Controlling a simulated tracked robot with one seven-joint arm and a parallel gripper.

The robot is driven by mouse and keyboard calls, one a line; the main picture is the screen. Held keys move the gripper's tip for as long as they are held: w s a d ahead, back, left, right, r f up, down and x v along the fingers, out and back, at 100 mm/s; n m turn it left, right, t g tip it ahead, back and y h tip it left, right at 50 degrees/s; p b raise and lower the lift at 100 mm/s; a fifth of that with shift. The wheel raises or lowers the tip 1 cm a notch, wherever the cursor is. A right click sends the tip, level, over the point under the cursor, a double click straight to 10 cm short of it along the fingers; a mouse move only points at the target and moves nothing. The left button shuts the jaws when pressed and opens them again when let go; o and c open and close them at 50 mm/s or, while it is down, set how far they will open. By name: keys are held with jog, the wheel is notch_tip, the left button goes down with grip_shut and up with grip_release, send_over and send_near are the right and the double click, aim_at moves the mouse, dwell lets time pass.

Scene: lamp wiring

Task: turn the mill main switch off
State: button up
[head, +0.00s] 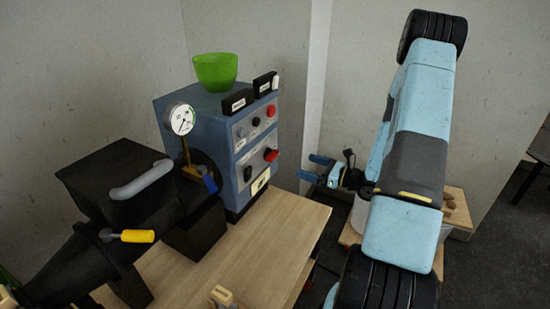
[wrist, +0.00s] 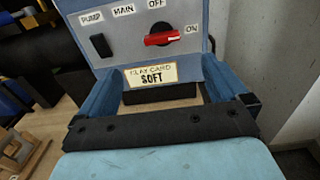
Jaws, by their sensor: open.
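The mill main switch (wrist: 163,39) is a red lever on a black round base, on the grey panel in the wrist view. The lever lies nearly level, with its right end towards the ON label (wrist: 192,30); the OFF label (wrist: 156,3) is above. In the head view the switch (head: 271,155) is on the lower front panel of the blue control box (head: 239,118). My gripper (head: 315,168) is open and empty, to the right of the box and apart from it. In the wrist view its blue fingers (wrist: 165,72) flank the area below the switch.
A black rocker (wrist: 100,45) sits left of the switch under the PUMP label. A SOFT clay card (wrist: 151,75) is below. A green bowl (head: 215,71) stands on the box, a gauge (head: 181,119) beside it.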

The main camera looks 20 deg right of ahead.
aim_at(276, 157)
jog(key=x, duration=1.3)
jog(key=shift+w+a+f, duration=0.1)
jog(key=shift+w+f, duration=0.1)
jog(key=shift+w, duration=0.25)
